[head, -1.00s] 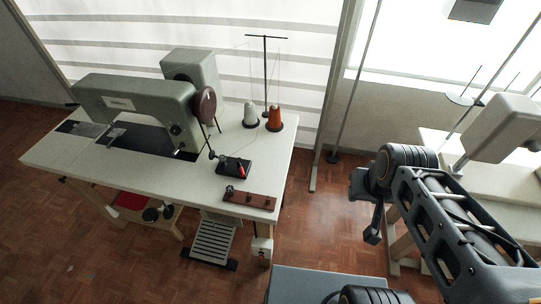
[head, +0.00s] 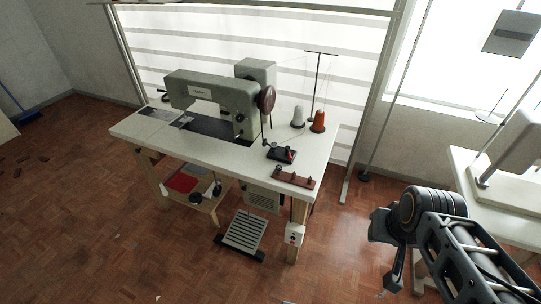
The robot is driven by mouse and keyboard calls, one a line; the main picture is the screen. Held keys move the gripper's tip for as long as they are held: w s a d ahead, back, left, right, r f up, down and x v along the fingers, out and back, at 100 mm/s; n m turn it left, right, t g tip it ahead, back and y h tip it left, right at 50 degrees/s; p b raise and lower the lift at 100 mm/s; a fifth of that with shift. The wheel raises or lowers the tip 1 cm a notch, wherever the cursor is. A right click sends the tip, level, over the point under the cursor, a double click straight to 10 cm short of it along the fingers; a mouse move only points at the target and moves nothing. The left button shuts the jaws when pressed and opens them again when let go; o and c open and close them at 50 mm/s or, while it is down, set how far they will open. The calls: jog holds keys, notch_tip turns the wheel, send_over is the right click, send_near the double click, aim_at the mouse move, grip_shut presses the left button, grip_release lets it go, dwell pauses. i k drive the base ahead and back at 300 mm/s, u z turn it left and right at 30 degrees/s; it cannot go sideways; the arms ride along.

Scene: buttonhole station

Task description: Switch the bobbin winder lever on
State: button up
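A small black bobbin winder (head: 279,153) sits on the right part of the white sewing table, beside the machine's handwheel. A short red lever (head: 291,155) stands on its right end; its exact position is too small to tell. The grey-green sewing machine (head: 212,98) stands behind and to the left. My gripper (head: 394,275) is at the lower right of the head view, pointing down, well apart from the table and winder. Its fingers show edge-on and dark, so whether they are open or shut is unclear. I see nothing held in it.
The white table (head: 150,129) has a brown rack (head: 295,180) at its front right edge and thread cones (head: 318,121) behind. A treadle (head: 244,232) and a switch box (head: 294,234) are below. A second table (head: 510,205) stands at right. Floor in front is clear.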

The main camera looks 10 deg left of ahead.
aim_at(286, 148)
jog(key=u, duration=0.75)
jog(key=i, duration=1)
jog(key=z, duration=0.05)
